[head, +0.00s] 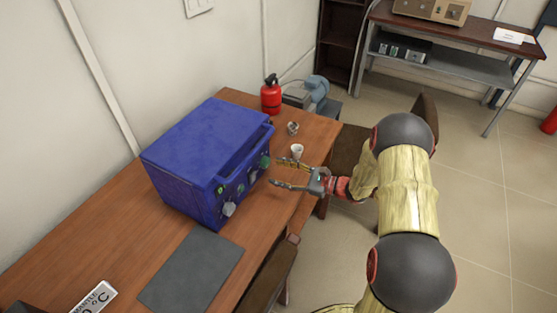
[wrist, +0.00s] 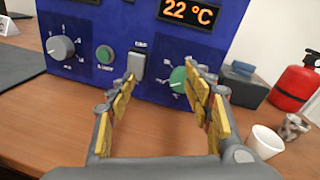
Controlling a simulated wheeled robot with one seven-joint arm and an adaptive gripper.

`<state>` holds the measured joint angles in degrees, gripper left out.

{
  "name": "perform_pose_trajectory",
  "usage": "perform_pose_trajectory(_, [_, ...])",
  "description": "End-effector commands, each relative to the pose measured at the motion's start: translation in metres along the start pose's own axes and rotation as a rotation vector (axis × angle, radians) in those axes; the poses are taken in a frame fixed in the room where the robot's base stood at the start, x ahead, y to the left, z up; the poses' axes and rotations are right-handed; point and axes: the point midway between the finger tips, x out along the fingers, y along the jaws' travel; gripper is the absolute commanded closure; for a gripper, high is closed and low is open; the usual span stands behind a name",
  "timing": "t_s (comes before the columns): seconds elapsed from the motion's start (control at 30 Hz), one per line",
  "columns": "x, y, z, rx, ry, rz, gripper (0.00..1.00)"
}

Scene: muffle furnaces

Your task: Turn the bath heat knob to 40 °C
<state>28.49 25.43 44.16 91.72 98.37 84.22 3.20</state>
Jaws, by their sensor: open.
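The blue bath (head: 205,150) stands on the wooden table, its control panel facing my gripper (head: 275,173). In the wrist view the panel (wrist: 120,22) carries a lit display (wrist: 190,12) reading 22 °C. A green knob (wrist: 178,80) is at the right of the panel, partly hidden by my right finger. A grey knob (wrist: 62,48) with a dial scale is at the left. Between them are a green button (wrist: 105,54) and a grey switch (wrist: 139,64). The knob labels are too small to read. My gripper is open and empty, apart from the panel.
A white cup (head: 297,150) and a small metal object (head: 292,128) stand right of the bath. A red extinguisher-like bottle (head: 270,95) is behind them. The table's edge runs beneath my gripper.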

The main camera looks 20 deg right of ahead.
Motion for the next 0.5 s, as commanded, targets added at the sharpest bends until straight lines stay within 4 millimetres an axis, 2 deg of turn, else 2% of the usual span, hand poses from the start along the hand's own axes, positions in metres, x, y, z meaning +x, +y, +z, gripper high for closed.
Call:
perform_pose_trajectory(0.03, [-0.006, -0.006, -0.012, 0.029, -0.006, -0.041, 0.49])
perform_pose_trajectory(0.1, [-0.011, -0.013, -0.022, 0.053, -0.014, -0.086, 0.49])
perform_pose_trajectory(0.27, [-0.013, -0.019, -0.033, 0.075, -0.021, -0.126, 0.49])
perform_pose_trajectory(0.37, [-0.003, -0.021, -0.034, 0.075, -0.022, -0.127, 0.49])
perform_pose_trajectory(0.5, [0.018, -0.022, -0.034, 0.073, -0.023, -0.124, 0.49])
